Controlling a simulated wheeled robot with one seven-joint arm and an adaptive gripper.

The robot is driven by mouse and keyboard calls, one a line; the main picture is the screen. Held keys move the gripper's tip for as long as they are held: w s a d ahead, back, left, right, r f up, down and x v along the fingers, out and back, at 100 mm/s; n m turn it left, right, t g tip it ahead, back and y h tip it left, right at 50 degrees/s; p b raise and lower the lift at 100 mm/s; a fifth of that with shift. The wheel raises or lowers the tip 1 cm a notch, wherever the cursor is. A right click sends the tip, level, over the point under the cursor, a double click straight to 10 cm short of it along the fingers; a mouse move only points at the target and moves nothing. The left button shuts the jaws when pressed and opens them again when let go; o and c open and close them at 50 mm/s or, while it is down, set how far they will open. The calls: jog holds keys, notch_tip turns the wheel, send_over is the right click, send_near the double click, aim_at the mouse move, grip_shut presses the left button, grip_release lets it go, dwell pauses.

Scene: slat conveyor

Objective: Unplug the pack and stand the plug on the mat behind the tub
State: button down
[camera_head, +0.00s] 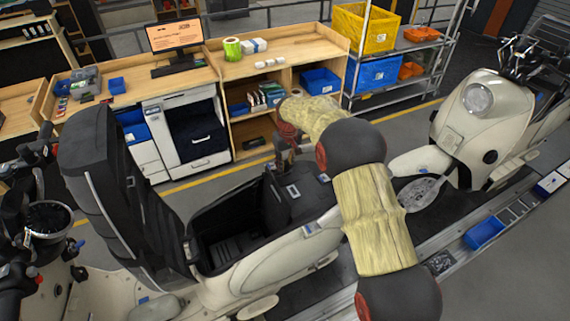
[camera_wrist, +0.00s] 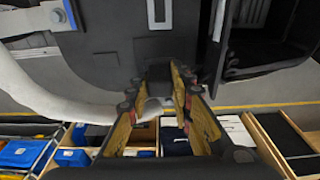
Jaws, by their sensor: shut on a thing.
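The cream scooter's open under-seat tub (camera_head: 207,238) is black inside; it shows in the wrist view (camera_wrist: 285,62) at right. A dark upright block (camera_head: 274,207), perhaps the pack, sits at its right end. Beside it lies the dark mat (camera_head: 310,204), with a white-outlined rectangle (camera_head: 293,191); the mat also fills the top middle of the wrist view (camera_wrist: 105,45). My gripper (camera_head: 283,160) is over the mat's far edge. In the wrist view, my gripper (camera_wrist: 156,88) is shut on a small dark block, apparently the plug (camera_wrist: 158,73). Whether it touches the mat is unclear.
The raised black seat (camera_head: 115,190) stands left of the tub. A metal bracket with a blue part (camera_wrist: 58,14) is at the mat's edge. A workbench (camera_head: 270,62) and a bin rack (camera_head: 385,60) stand behind. Another cream scooter (camera_head: 480,120) is at right.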

jog(key=shift+f+b, duration=0.3)
jog(key=shift+f, duration=0.35)
jog(key=c, duration=1.5)
grip_release()
notch_tip(320, 180, up, 12)
jog(key=s, duration=0.1)
jog(key=shift+d, duration=0.3)
jog(key=shift+s, duration=0.1)
